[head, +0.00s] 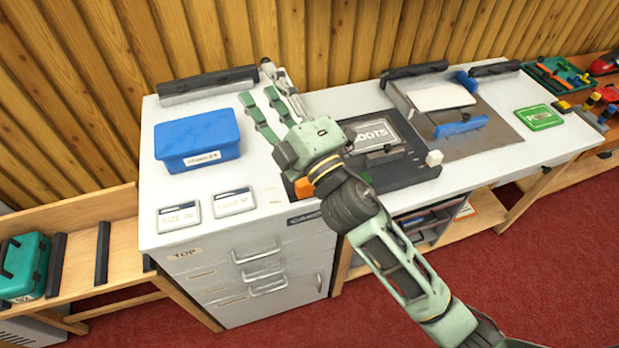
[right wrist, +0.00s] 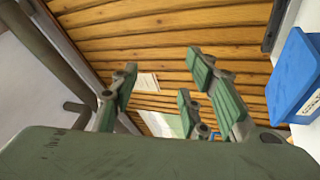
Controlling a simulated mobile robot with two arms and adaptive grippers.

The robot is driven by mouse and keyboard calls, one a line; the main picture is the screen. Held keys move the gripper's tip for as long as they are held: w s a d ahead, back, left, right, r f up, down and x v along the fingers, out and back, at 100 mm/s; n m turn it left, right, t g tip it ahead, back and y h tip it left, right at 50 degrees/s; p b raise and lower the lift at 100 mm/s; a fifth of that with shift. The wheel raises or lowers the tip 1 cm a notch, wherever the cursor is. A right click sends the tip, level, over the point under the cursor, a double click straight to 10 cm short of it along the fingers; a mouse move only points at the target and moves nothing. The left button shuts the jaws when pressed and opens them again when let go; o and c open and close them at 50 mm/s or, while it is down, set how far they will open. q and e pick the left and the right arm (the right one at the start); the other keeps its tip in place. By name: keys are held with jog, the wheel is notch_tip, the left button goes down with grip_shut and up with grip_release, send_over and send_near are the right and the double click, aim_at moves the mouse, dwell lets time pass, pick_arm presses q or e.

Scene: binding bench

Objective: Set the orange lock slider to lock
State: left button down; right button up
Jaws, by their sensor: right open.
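The orange lock slider (head: 303,187) shows as a small orange block at the left front corner of a dark binding machine (head: 405,174). My right arm passes over the machine and hides part of its left side. My right gripper (head: 268,108) is open and empty, above the bench behind the orange block and to the right of the blue box. Its green fingers also show in the right wrist view (right wrist: 165,95), spread apart with nothing between them. The marks on the slider are too small to read. My left gripper is not in view.
A blue lidded box (head: 197,140) and two small label cards (head: 234,201) (head: 179,216) stand left on the white bench. A grey board with blue guides (head: 460,127) and a green box (head: 539,117) are right. A white knob (head: 434,158) sits at the machine's right.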

jog(key=s+a+r+n+g+y, duration=0.25)
jog(key=a+n+g+y, duration=0.2)
jog(key=n, duration=0.25)
jog(key=s+a+r+n+g+y, duration=0.2)
jog(key=s+a+n+g+y, duration=0.2)
jog(key=a+n+g, duration=0.3)
jog(key=s+a+f+n+g, duration=0.1)
jog(key=s+a+n+g, duration=0.3)
jog(key=n, duration=0.3)
jog(key=n+g+h, duration=0.3)
jog(key=n+h, duration=1.2)
jog(key=h, duration=0.6)
send_over(308, 186)
jog(key=w, duration=0.2)
jog(key=f, duration=1.9)
jog(key=shift+s+f+p, duration=0.15)
jog(key=shift+s+p, duration=0.05)
jog(key=shift+p, duration=0.2)
jog(key=shift+d+f, duration=0.1)
jog(key=shift+d, duration=0.1)
notch_tip(308, 186, down, 6)
jog(key=p, duration=0.3)
jog(key=shift+a, duration=0.1)
jog(key=shift+f, duration=0.7)
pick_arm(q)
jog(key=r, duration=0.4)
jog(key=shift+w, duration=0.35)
